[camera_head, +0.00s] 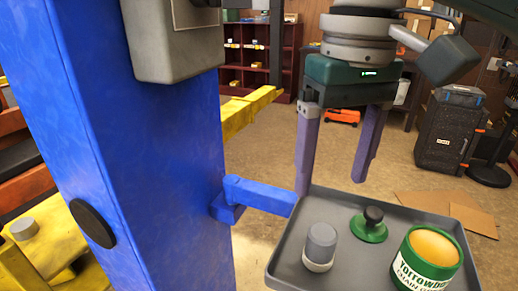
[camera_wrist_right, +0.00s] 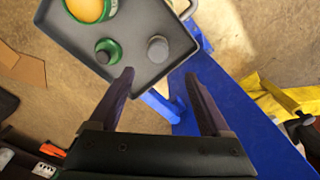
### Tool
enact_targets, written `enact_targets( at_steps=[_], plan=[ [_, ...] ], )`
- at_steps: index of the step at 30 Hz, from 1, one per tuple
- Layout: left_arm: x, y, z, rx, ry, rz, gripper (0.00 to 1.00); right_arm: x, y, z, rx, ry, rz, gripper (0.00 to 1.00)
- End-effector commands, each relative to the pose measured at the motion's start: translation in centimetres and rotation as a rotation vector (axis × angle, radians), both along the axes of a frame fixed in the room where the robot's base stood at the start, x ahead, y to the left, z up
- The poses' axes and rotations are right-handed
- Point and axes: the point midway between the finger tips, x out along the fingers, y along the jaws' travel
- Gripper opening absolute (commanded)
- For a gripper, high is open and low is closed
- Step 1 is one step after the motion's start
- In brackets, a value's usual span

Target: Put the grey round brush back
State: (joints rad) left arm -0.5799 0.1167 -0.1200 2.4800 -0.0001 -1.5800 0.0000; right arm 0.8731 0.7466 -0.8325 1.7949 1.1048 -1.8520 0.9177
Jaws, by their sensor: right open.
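The grey round brush (camera_head: 321,240), a short grey cylinder with a pale lower band, stands upright on the grey tray (camera_head: 284,252), near its left side. It also shows in the right wrist view (camera_wrist_right: 158,48), seen from above. My right gripper (camera_head: 330,185) is open and empty above the tray's far edge, its two purple fingers pointing down. In the right wrist view the gripper (camera_wrist_right: 159,74) has its fingers wide apart, with the brush beyond the gap between the tips and not touched. My left gripper is not in view.
A green round piece with a black knob (camera_head: 372,222) and a green tin with an orange top (camera_head: 429,258) share the tray. A blue arm (camera_head: 258,196) reaches to the tray from the large blue post (camera_head: 150,150). Cardboard (camera_head: 450,208) lies on the floor behind.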

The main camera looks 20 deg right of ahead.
Motion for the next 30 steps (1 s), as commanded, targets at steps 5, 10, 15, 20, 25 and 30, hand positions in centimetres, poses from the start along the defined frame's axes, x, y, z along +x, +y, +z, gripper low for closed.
enact_targets(
  at_steps=[5, 10, 15, 20, 25, 30],
  plan=[
    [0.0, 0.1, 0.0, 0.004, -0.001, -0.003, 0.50, -2.1, 4.2, -3.8, 0.071, -0.041, 0.184, 0.81],
    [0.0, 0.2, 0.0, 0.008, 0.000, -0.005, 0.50, -5.6, 9.1, -7.3, 0.182, -0.167, 0.353, 0.81],
    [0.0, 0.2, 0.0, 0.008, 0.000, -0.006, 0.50, -9.3, 9.5, -9.1, 0.193, -0.283, 0.366, 0.81],
    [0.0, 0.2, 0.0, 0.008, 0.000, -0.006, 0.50, -12.7, 6.3, -10.1, 0.089, -0.314, 0.321, 0.81],
    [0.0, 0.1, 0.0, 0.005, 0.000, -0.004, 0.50, -15.3, 3.4, -10.4, -0.012, -0.297, 0.300, 0.81],
    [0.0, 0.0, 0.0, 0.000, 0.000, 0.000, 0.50, -15.8, 2.7, -10.5, -0.037, -0.291, 0.298, 0.81]
  ],
)
